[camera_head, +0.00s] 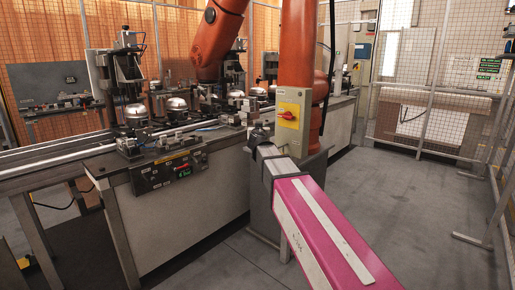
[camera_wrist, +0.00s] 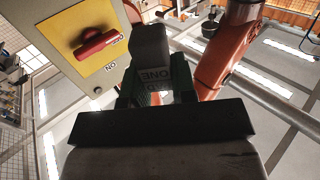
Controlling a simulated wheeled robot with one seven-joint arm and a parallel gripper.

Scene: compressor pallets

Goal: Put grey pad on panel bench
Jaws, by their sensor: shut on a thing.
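My gripper (camera_wrist: 157,92) shows in the wrist view with green fingers shut on a dark grey block with lettering, which I take to be the grey pad (camera_wrist: 151,45). The pad points away from the wrist. In the head view my gripper (camera_head: 263,143) is at the end of my magenta arm, with a small dark shape at its tip. It appears in front of the orange robot's column, just left of the yellow switch plate. A long bench (camera_head: 225,182) with a black control panel (camera_head: 168,171) on its front stands to the left. Whether this is the panel bench is unclear.
The yellow plate with a red rotary switch (camera_head: 288,115) appears close to my gripper, also in the wrist view (camera_wrist: 95,42). Fixtures with silver compressor domes (camera_head: 138,114) occupy the bench top. Mesh fencing (camera_head: 440,70) encloses the right. The floor (camera_head: 400,195) there is clear.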

